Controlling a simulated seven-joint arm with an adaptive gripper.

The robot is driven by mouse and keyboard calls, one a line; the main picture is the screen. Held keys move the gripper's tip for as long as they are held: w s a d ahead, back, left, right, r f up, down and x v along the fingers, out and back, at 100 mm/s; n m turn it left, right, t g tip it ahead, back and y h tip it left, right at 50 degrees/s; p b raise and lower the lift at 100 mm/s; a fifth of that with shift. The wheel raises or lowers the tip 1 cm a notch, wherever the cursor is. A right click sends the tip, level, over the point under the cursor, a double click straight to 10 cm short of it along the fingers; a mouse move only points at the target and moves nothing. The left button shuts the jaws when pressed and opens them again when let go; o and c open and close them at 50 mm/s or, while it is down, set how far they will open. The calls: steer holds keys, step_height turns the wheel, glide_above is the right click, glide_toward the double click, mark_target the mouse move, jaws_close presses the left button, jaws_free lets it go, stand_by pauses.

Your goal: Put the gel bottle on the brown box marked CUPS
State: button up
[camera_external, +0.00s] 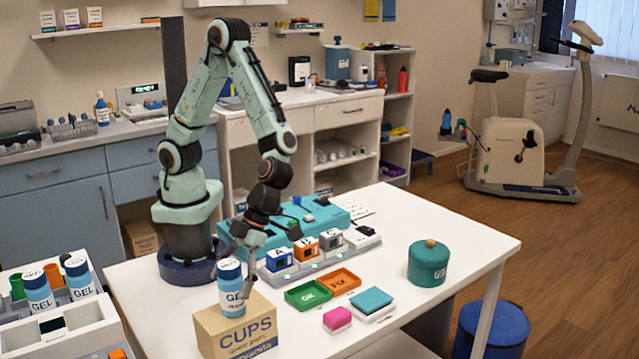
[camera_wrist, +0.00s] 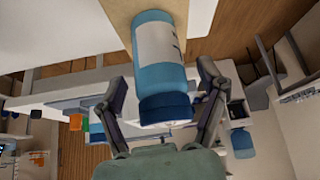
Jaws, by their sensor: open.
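The gel bottle (camera_external: 231,290), white and blue with a GEL label, stands upright on top of the brown box marked CUPS (camera_external: 237,330). My gripper (camera_external: 233,275) is at the bottle, coming in from its upper right side. In the wrist view the bottle (camera_wrist: 158,50) lies between my two spread fingers (camera_wrist: 161,88), with its blue cap towards my palm. Gaps show between the fingers and the bottle there. A strip of the brown box (camera_wrist: 120,12) shows by the far end of the bottle.
Right of the box are a green OK tray (camera_external: 307,294), an orange FIX tray (camera_external: 341,282), a pink block (camera_external: 337,319) and a teal canister (camera_external: 428,265). The table's right part is clear.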

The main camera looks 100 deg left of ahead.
steer(key=v, duration=1.2)
steer(key=s+a+r+n+t+y, duration=0.1)
steer(key=s+a+n, duration=0.4)
steer(key=a+n, duration=0.5)
steer(key=s+a+n+t+y, duration=0.2)
steer(key=s+a+n+y, duration=0.3)
steer(key=a+n, duration=0.6)
steer(key=n, duration=0.5)
steer(key=shift+a+r+n+t, duration=0.25)
steer(key=shift+r+n+t, duration=0.05)
steer(key=shift+r+t, duration=0.1)
